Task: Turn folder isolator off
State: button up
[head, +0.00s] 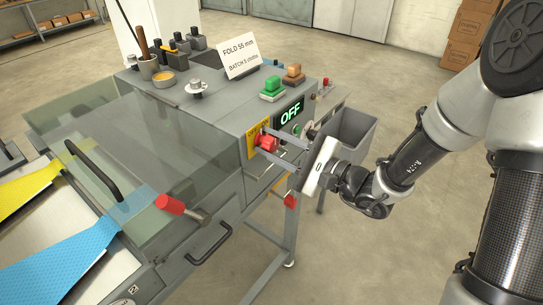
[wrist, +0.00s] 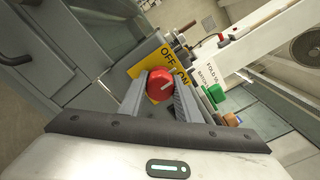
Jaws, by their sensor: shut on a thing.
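The folder isolator is a red rotary knob (head: 265,144) on a yellow plate (head: 252,139) at the machine's front corner. In the wrist view the red knob (wrist: 160,85) sits between my two fingers, and the yellow plate (wrist: 150,64) behind it reads OFF and ON. A short white mark shows on the knob's right side, on the side of the word ON; its exact setting is hard to tell. My gripper (head: 268,142) is shut on the knob, reaching in from the right. A display (head: 290,114) beside it reads OFF in green.
Green (head: 272,89) and orange (head: 293,74) buttons and a sign card (head: 241,59) stand on top of the machine. A grey bin (head: 347,131) is close behind my gripper. A red-handled lever (head: 171,204) and clear cover (head: 140,150) lie to the left.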

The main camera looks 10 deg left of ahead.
jog(key=n+b, duration=0.2)
jog(key=b, duration=0.2)
jog(key=f+n+b, duration=0.1)
jog(key=n+b, duration=0.2)
jog(key=b, duration=0.2)
jog(key=shift+n, duration=0.3)
jog(key=n+b, duration=0.1)
jog(key=b, duration=0.1)
jog(key=n+b, duration=0.1)
jog(key=b, duration=0.2)
jog(key=shift+r+n, duration=0.25)
jog(key=shift+n, duration=0.05)
jog(key=shift+r+n+b, duration=0.2)
jog(key=shift+n+b, duration=0.1)
jog(key=shift+b, duration=0.2)
jog(key=o, duration=1.1)
jog(key=shift+c, duration=0.2)
jog(key=p+v, duration=0.2)
jog(key=v, duration=1.5)
jog(key=shift+d, duration=0.25)
jog(key=shift+s, duration=0.15)
